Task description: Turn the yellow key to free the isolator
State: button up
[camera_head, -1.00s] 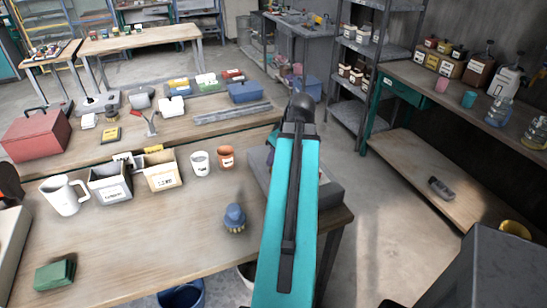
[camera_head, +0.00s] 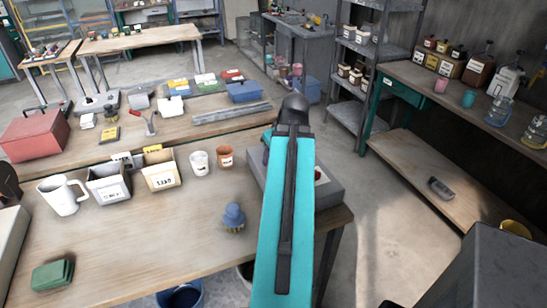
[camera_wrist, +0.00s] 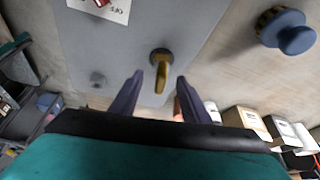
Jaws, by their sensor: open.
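The isolator is a grey box (camera_head: 330,192) on the right end of the near bench, partly hidden behind my turquoise arm in the head view. A white label (camera_wrist: 115,12) with "OFF" lettering and a red part lies near the top edge of that view. My gripper (camera_wrist: 160,78) is open. Its two dark fingers point toward the key, one on each side of it in the picture, and no contact shows.
A blue-knobbed brush (camera_head: 234,216) stands left of the isolator; it also shows in the wrist view (camera_wrist: 287,32). An orange cup (camera_head: 225,158), a white cup (camera_head: 199,163) and labelled bins (camera_head: 162,172) stand further left. A green block (camera_head: 53,275) lies at front left.

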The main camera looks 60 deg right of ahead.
jog(key=b+v, duration=0.2)
jog(key=v, duration=1.1)
jog(key=shift+r, duration=0.15)
jog(key=shift+s+a, duration=0.1)
jog(key=shift+s, duration=0.05)
dwell(0.6)
